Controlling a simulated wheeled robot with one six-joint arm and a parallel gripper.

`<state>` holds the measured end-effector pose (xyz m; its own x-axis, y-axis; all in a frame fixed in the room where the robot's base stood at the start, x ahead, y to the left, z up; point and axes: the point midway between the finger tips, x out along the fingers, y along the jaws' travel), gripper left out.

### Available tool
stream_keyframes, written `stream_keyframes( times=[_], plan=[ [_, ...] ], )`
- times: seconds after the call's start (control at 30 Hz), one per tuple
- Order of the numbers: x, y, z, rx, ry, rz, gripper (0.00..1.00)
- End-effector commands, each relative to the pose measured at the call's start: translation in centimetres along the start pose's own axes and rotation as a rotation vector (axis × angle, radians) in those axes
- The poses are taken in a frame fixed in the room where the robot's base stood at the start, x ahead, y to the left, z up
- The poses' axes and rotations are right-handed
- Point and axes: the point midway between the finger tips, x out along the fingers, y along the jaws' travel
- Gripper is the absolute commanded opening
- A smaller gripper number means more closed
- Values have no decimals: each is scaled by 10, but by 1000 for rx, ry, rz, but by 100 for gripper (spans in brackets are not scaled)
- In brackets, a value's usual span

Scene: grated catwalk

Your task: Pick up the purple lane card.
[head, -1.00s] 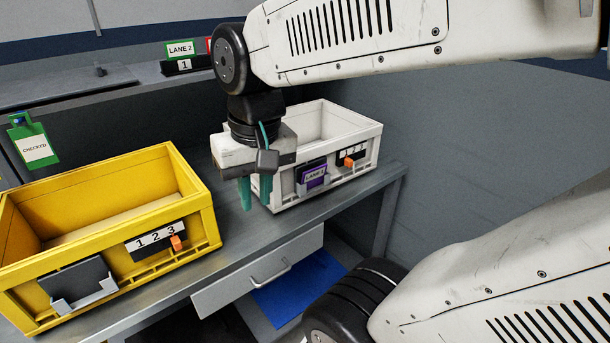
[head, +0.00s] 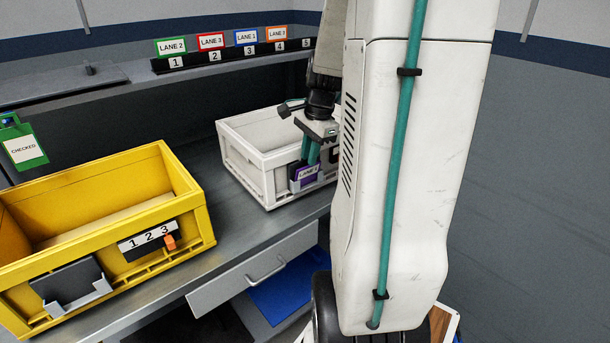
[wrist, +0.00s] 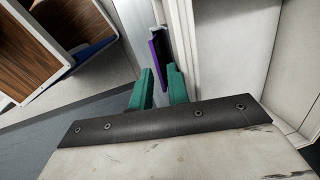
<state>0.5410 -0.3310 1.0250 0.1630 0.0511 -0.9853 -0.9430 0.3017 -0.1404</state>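The purple lane card (head: 304,172) sits in a holder on the front of the white crate (head: 237,162). In the wrist view the card (wrist: 156,52) shows nearly edge-on, just beyond the fingertips and in line with the gap between them. My gripper (head: 312,153) is above and near the card, with its teal fingers pointing down. In the wrist view the two fingers of my gripper (wrist: 160,69) are apart with nothing visibly held between them. My arm hides the right part of the crate's front.
A yellow crate (head: 190,195) with number tag and empty-looking dark holder stands left on the metal bench (head: 235,235). A shelf rail behind holds several lane cards, including green (head: 171,47), red (head: 211,41) and blue (head: 246,37). A drawer (head: 250,272) is below the bench.

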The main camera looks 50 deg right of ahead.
Motion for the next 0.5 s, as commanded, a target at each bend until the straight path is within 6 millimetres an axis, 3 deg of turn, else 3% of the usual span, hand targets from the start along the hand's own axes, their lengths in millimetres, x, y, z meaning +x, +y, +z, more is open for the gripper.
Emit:
stream_keyframes(
  times=[0.23, 0.5],
  plan=[
    [37, 1, -5, -3, -2, 3, 19],
    [45, 1, -5, -3, 0, 0, 19]
  ],
)
